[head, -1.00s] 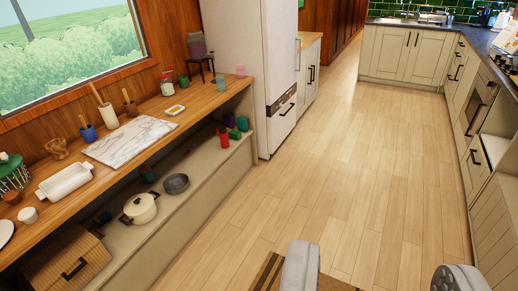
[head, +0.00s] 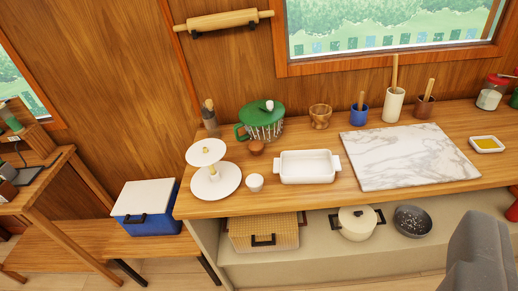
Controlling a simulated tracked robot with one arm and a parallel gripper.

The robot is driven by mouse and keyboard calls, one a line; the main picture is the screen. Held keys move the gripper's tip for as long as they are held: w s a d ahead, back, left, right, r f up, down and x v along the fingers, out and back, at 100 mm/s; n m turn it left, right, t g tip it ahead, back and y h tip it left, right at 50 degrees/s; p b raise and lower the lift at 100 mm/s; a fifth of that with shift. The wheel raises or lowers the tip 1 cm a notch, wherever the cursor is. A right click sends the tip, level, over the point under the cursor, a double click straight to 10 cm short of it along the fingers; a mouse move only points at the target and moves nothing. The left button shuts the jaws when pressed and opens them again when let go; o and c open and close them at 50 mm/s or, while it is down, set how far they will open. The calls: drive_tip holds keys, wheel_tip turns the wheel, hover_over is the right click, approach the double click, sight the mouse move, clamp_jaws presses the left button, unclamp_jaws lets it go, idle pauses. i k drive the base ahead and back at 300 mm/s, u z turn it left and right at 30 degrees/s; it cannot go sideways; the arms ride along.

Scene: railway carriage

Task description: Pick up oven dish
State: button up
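The oven dish (head: 307,168) is a white rectangular dish with a small handle at each short end. It sits upright on the wooden counter (head: 345,201), near the middle of the head view, and looks empty. A grey part of my gripper (head: 478,262) shows at the lower right, in front of the counter and well apart from the dish. Only this one part shows, so I cannot see whether the gripper is open or shut.
A marble board (head: 411,156) lies right of the dish. A pot (head: 357,224) and basket (head: 263,234) fill the lower shelf.

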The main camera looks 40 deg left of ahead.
sight(310, 167)
drive_tip(key=u, duration=0.3)
drive_tip(key=i, duration=1)
drive_tip(key=u, duration=0.3)
